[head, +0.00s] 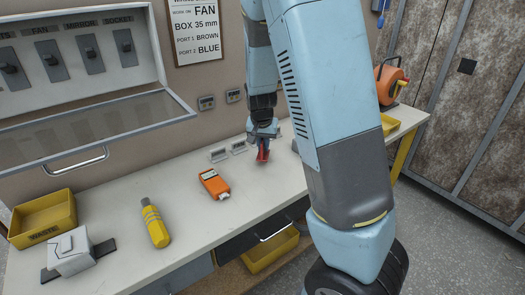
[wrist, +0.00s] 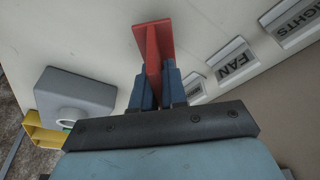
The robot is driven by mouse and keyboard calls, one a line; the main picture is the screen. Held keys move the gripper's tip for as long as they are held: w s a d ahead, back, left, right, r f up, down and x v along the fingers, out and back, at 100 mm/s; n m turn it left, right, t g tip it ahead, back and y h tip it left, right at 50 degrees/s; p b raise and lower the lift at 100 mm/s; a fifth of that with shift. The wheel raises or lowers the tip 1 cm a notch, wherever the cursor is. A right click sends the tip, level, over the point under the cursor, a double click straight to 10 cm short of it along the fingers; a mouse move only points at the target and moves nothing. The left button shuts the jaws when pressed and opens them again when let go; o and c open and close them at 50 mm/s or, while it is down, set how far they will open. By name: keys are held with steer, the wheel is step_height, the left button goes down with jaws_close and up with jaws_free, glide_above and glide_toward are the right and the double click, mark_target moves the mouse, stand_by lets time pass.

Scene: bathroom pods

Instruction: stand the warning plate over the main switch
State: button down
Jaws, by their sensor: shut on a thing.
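My gripper (head: 262,138) is shut on a red plate (head: 264,153), held over the white bench right of its middle. In the wrist view the red plate (wrist: 153,50) stands out from between the blue fingers (wrist: 157,88), with a wide flat end. Whether it touches the bench cannot be told. The switch panel (head: 80,60) hangs on the wall at upper left with its clear cover (head: 95,125) swung down. I cannot tell which is the main switch.
An orange meter (head: 213,184), a yellow cylindrical tool (head: 155,226), a white box (head: 72,252) and a yellow WASTE bin (head: 42,218) stand on the bench. The wrist view shows a FAN label holder (wrist: 232,62) and a grey box (wrist: 75,98). A sign (head: 195,30) hangs above.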

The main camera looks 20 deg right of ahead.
steer(key=s+r, duration=1)
steer(key=s, duration=0.4)
steer(key=shift+d+r, duration=0.3)
steer(key=shift+d, duration=0.05)
